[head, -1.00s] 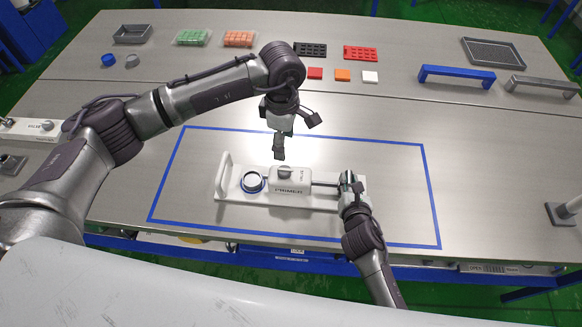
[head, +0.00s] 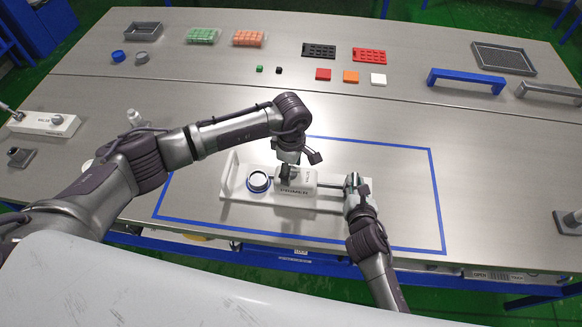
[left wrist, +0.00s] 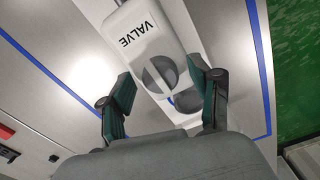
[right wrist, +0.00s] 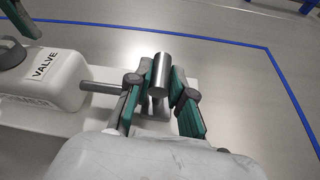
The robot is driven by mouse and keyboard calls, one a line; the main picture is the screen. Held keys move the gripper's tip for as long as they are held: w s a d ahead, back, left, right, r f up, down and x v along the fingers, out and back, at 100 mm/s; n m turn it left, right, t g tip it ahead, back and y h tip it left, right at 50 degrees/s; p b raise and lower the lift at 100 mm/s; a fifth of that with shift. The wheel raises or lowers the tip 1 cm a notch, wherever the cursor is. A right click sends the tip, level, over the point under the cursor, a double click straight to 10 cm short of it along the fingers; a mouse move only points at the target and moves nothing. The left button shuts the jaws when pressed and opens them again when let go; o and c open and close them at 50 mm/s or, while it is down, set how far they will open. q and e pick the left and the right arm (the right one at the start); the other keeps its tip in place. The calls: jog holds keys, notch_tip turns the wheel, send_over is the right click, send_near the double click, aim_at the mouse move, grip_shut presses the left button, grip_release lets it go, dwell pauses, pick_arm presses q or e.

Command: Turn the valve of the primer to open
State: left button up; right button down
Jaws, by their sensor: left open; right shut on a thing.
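The white primer (head: 304,187) lies on a white base (head: 230,190) inside the blue taped outline. Its round grey valve knob (left wrist: 160,74) shows in the left wrist view below the word VALVE. My left gripper (head: 287,178) is above the valve, open, with its fingers (left wrist: 163,97) on either side of the knob; whether they touch it is unclear. A cup with a blue ring (head: 258,180) sits at the left end of the base. My right gripper (head: 353,186) is shut on the metal handle (right wrist: 161,75) at the end of the primer's rod.
Small green and black cubes, colored tiles, a blue handle bar (head: 466,79) and trays lie at the back. The table inside the blue tape (head: 433,190) is clear around the base.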

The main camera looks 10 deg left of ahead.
pick_arm(q)
jog(key=c, duration=1.1)
jog(key=shift+c, duration=0.2)
jog(key=shift+n, duration=0.3)
jog(key=n, duration=0.3)
jog(key=shift+n, duration=0.3)
jog(key=n, duration=0.4)
jog(key=shift+w+n, duration=0.1)
jog(key=shift+n, duration=0.2)
jog(key=n, duration=0.9)
pick_arm(e)
jog(key=shift+f, duration=0.1)
